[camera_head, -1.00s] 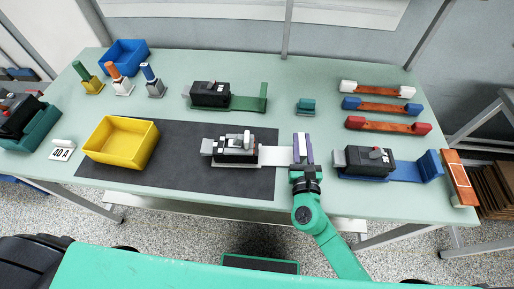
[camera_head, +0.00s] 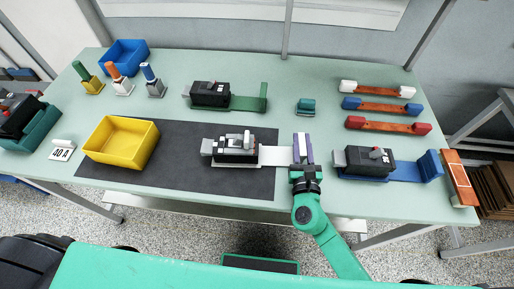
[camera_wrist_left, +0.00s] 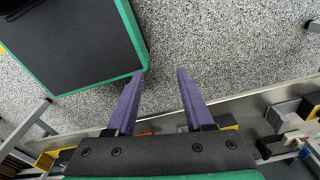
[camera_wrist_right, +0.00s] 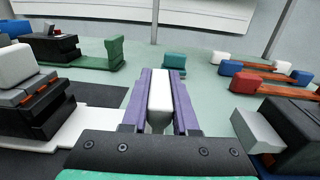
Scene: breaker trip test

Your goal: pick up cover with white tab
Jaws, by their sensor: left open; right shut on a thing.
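A black device (camera_head: 236,147) sits on a white base at the right part of the dark mat. The white strip (camera_head: 275,155) of this base runs right to my right gripper (camera_head: 303,137). In the right wrist view, the purple fingers (camera_wrist_right: 160,72) are shut on an upright white tab (camera_wrist_right: 159,100). The fingers hide part of the tab, and I cannot tell whether it is lifted off the table. The device and white strip also show at the left of that view. My left gripper (camera_wrist_left: 157,72) is open and empty above the speckled floor, and shows only in the left wrist view.
A blue-based device (camera_head: 369,161) stands close to the right of my right gripper, and a green-based one (camera_head: 210,94) stands behind. A yellow bin (camera_head: 121,143) is on the mat's left. Copper bars with white, blue and red ends (camera_head: 388,125) lie at the back right.

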